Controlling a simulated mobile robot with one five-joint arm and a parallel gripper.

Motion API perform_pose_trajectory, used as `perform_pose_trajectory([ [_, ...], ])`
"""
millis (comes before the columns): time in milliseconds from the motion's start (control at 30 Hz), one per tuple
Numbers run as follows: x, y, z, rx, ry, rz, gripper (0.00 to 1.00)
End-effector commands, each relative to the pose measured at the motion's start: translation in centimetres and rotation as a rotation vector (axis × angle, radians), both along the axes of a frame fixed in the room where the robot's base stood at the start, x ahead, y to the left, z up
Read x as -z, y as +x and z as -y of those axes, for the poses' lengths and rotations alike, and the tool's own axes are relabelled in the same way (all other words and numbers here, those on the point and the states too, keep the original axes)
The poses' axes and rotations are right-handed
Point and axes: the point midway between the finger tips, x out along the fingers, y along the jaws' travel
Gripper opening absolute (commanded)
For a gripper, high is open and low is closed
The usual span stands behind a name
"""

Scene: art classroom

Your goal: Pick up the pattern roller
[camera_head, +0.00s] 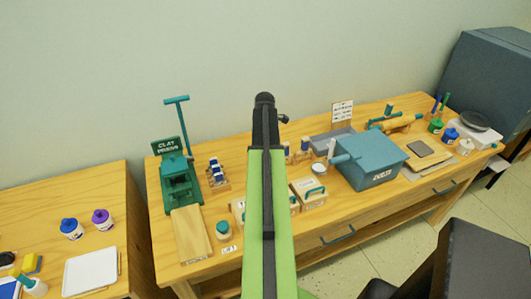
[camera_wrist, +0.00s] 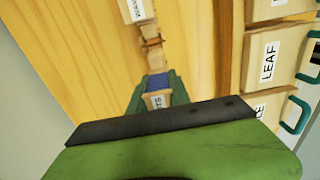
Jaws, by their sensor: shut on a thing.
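In the wrist view my gripper (camera_wrist: 156,86) points down over the wooden table, its dark green fingers on either side of a small piece. That piece, which I take for the pattern roller (camera_wrist: 157,101), has a blue part and a pale wooden block with a label ending in "TS". My gripper is shut on it. The near green and black part of my arm hides its lower end. In the head view my green arm reaches over the table, and I cannot make out the fingers or the held piece there.
Boxes stand close to the right of my gripper, one labelled LEAF (camera_wrist: 270,60), with teal handles. Another labelled wooden block (camera_wrist: 138,10) lies ahead. The table also bears a green clay press (camera_head: 178,185), a rack of rollers (camera_head: 216,172) and a teal bin (camera_head: 368,160).

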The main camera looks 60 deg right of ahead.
Motion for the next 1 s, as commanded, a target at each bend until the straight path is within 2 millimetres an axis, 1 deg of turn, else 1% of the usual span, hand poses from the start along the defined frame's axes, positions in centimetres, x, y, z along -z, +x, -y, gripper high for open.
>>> perform_pose_trajectory([
  [33, -2.0, 0.0, 0.0, 0.0, 0.0, 0.0, 0.0],
  [67, -2.3, -0.3, 0.1, 0.002, 0.0, 0.0, 0.0],
  [100, -2.6, -1.4, 0.3, 0.003, 0.0, 0.0, 0.0],
  [400, -6.2, -7.5, 1.8, 0.004, 0.0, 0.0, 0.0],
  [500, -7.2, -9.1, 2.2, 0.003, 0.0, 0.0, 0.0],
  [600, -7.8, -10.3, 2.5, 0.001, 0.0, 0.0, 0.0],
  [733, -8.1, -11.2, 2.8, 0.001, 0.0, 0.0, 0.0],
  [900, -8.2, -11.4, 2.8, 0.0, 0.0, 0.0, 0.0],
  [967, -8.8, -11.4, 2.8, 0.0, 0.0, 0.0, 0.0],
  [1000, -9.5, -11.4, 2.8, 0.0, 0.0, 0.0, 0.0],
])
